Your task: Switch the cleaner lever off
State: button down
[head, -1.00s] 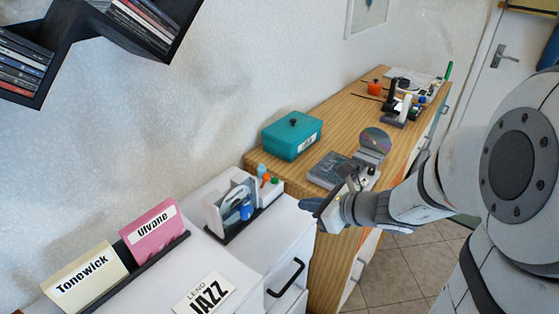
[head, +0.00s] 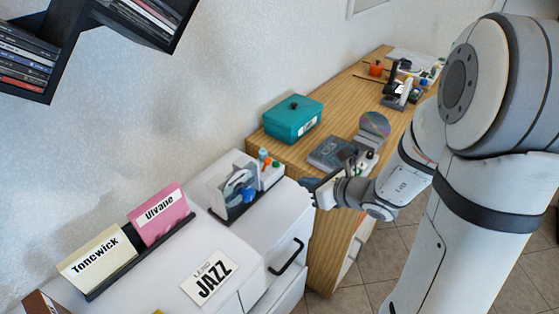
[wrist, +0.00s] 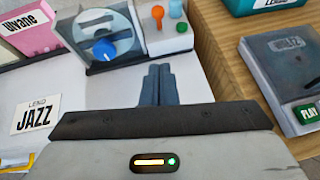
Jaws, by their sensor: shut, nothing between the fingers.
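The disc cleaner, a clear-fronted case (head: 222,190) with a disc and blue knob (head: 248,195), stands on the white cabinet top. It also shows at the top of the wrist view (wrist: 92,22). On the panel at its right are a lever with an orange ball (wrist: 157,13), a green button (wrist: 182,27) and a teal-topped piece (wrist: 175,8). Which way the lever is set is hard to tell. My gripper (head: 312,188) is shut and empty, to the right of the cleaner in the head view. In the wrist view its fingers (wrist: 158,85) point toward the panel, apart from it.
Pink (head: 160,215) and cream (head: 97,256) disc sleeves stand in a rack on the left. A JAZZ card (head: 210,277) lies on the cabinet. On the wooden counter are a teal box (head: 293,119) and a grey player (head: 330,154). A black shelf (head: 60,40) hangs above.

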aim_at(266, 166)
jog(key=x, duration=0.7)
jog(key=shift+w+a+f+p, duration=0.1)
jog(key=shift+a+f+p, duration=0.1)
jog(key=shift+p, duration=0.15)
jog(key=w+a, duration=0.1)
jog(key=w+a+r+p, duration=0.1)
jog(key=w+a, duration=0.1)
jog(key=shift+d, duration=0.2)
jog(key=shift+w+r+p, duration=0.15)
jog(key=shift+p, duration=0.3)
